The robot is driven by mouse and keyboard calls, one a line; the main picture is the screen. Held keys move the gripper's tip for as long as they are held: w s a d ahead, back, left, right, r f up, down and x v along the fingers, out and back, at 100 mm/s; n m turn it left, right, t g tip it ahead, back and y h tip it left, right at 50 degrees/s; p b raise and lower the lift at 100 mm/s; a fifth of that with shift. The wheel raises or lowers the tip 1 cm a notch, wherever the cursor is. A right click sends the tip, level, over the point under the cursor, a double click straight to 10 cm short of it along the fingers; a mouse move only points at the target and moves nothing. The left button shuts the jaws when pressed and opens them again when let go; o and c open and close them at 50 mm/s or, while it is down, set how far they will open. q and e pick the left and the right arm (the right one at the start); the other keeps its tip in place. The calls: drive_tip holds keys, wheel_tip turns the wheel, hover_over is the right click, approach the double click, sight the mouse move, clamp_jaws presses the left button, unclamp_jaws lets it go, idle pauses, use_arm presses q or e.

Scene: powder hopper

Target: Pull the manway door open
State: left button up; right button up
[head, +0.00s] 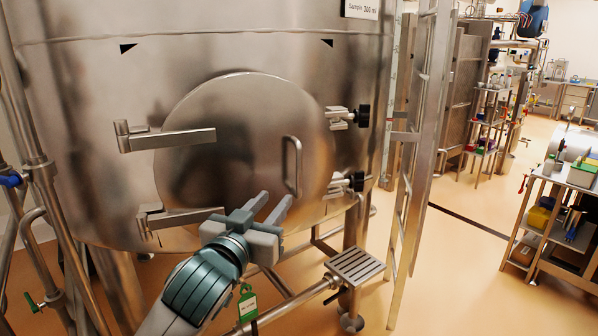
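The manway door (235,120) is a round steel disc on the side of the large steel tank (80,100). It looks shut against the tank. Two hinge arms (170,139) hold it at the left. Two clamps with black knobs (350,117) sit at its right edge. A vertical bar handle (292,166) stands on the door's right half. My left gripper (270,205) is in front of the door's lower part, below and left of the handle. Its two fingers are apart with nothing seen between them. My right gripper is not in view.
A steel ladder (412,160) stands right of the tank. A slatted step (357,267) and a pipe with a green tag (247,304) lie low in front. A cart with boxes (555,215) stands at the far right. The floor between ladder and cart is clear.

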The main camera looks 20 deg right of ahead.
sight(298, 173)
use_arm(q)
drive_tip(key=p+x, duration=0.4)
drive_tip(key=x, duration=1)
drive_tip(key=shift+w+d, duration=0.15)
drive_tip(key=shift+p+x, duration=0.5)
drive_tip(key=shift+x, duration=0.55)
drive_tip(key=shift+c, duration=0.3)
clamp_jaws()
